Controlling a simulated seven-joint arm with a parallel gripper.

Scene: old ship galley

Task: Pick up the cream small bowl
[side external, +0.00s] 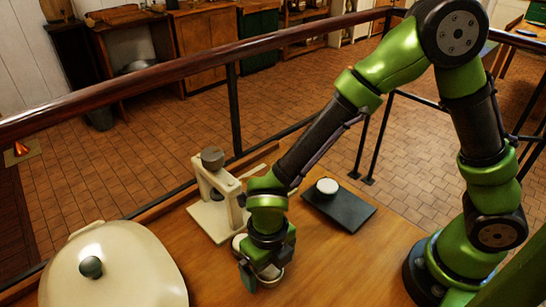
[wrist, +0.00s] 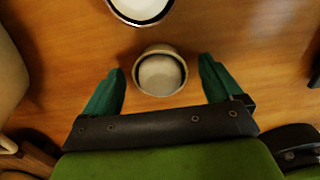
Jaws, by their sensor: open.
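The cream small bowl (wrist: 160,74) lies between the two green fingers of my gripper (wrist: 162,66) in the wrist view, with a gap to the finger on each side. In the side external view my gripper (side external: 264,278) points down, low over the wooden table, and its fingers partly hide the pale dishes there. The gripper is open, with nothing clamped. A second round white dish with a dark rim (wrist: 142,8) sits just beyond the small bowl, cut off by the top edge of the wrist view.
A large cream lidded pot (side external: 115,272) stands at the left. A cream stand with a grey knob (side external: 212,190) is behind my gripper. A dark flat slab (side external: 345,211) with a white round piece (side external: 327,186) lies to the right. A railing (side external: 180,80) runs behind the table.

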